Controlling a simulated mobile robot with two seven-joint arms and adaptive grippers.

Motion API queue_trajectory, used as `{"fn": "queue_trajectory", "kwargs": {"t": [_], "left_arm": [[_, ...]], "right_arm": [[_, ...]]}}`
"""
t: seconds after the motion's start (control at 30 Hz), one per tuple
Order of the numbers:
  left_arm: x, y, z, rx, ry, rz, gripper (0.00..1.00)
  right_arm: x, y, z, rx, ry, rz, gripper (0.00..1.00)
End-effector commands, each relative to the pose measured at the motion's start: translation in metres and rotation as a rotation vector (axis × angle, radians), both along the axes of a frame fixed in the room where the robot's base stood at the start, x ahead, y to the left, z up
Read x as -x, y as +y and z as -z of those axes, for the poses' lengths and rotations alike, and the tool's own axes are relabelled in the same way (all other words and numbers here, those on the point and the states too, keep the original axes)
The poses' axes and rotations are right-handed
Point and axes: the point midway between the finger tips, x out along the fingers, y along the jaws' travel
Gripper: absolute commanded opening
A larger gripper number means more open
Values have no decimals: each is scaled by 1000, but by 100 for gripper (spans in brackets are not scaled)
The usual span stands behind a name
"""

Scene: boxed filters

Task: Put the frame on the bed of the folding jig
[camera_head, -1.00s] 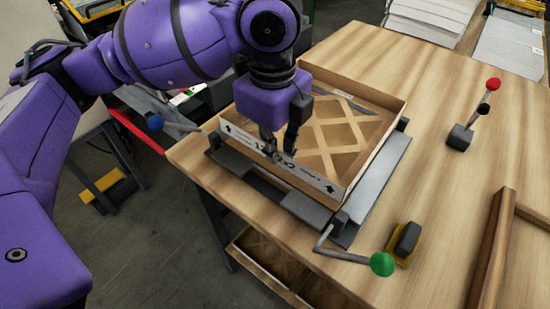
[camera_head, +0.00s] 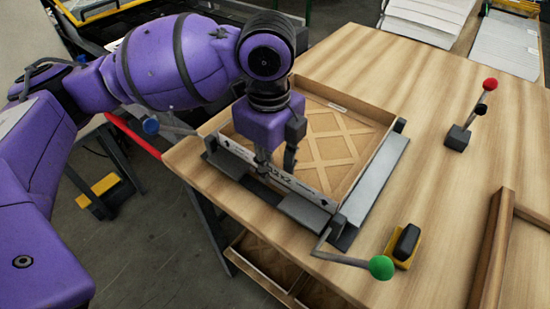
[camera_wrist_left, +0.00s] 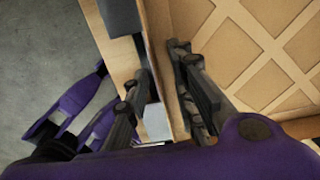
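The frame (camera_head: 335,153) is a shallow cardboard tray with a lattice across its floor and a printed near wall. It lies about level within the grey bars of the folding jig (camera_head: 375,178); most of the jig's bed under it is hidden. My left gripper (camera_head: 276,166) is at the near wall. In the left wrist view its fingers (camera_wrist_left: 165,98) are apart, one on each side of the frame's wall (camera_wrist_left: 158,45), with a visible gap around it. The lattice (camera_wrist_left: 265,45) shows at the right there. My right gripper is in neither view.
A yellow-black block (camera_head: 405,243), a red-knobbed lever (camera_head: 490,85) and a wooden frame (camera_head: 494,245) stand on the table. The table's right middle is clear.

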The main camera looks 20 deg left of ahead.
Motion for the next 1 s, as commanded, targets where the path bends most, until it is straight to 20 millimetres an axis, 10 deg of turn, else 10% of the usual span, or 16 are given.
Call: {"fn": "queue_trajectory", "kwargs": {"t": [1.0], "left_arm": [[2, 0, -124, 0, 1, 0, 23]], "right_arm": [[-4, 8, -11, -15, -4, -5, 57]]}}
